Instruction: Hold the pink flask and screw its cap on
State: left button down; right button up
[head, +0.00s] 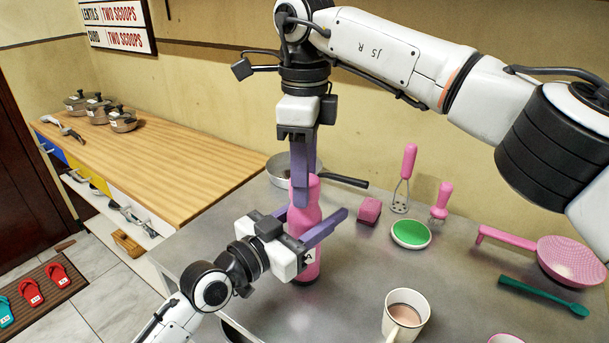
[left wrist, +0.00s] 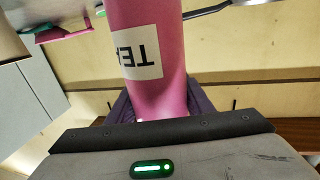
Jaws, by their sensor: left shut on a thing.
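The pink flask (head: 306,225) stands upright near the left edge of the grey metal table. My left gripper (head: 312,213) is shut around its body, with purple fingers on either side. In the left wrist view the flask (left wrist: 160,92) shows a white label and passes between the purple fingers. My right gripper (head: 303,182) points straight down at the flask's top, with its purple fingers beside the upper pink part. The fingers cover much of the top, so I cannot tell the cap apart or whether they grip it.
A pan (head: 290,172) lies behind the flask. A filled mug (head: 404,315) stands in front. A wooden counter (head: 170,165) is at left.

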jog(key=c, duration=0.4)
jog(key=m, duration=0.5)
jog(key=shift+c, duration=0.2)
jog(key=o, duration=1.3)
jog(key=shift+c, duration=0.2)
notch_tip(320, 180, up, 8)
jog(key=shift+f, duration=0.2)
pick_arm(q)
jog(key=c, duration=0.8)
grip_release()
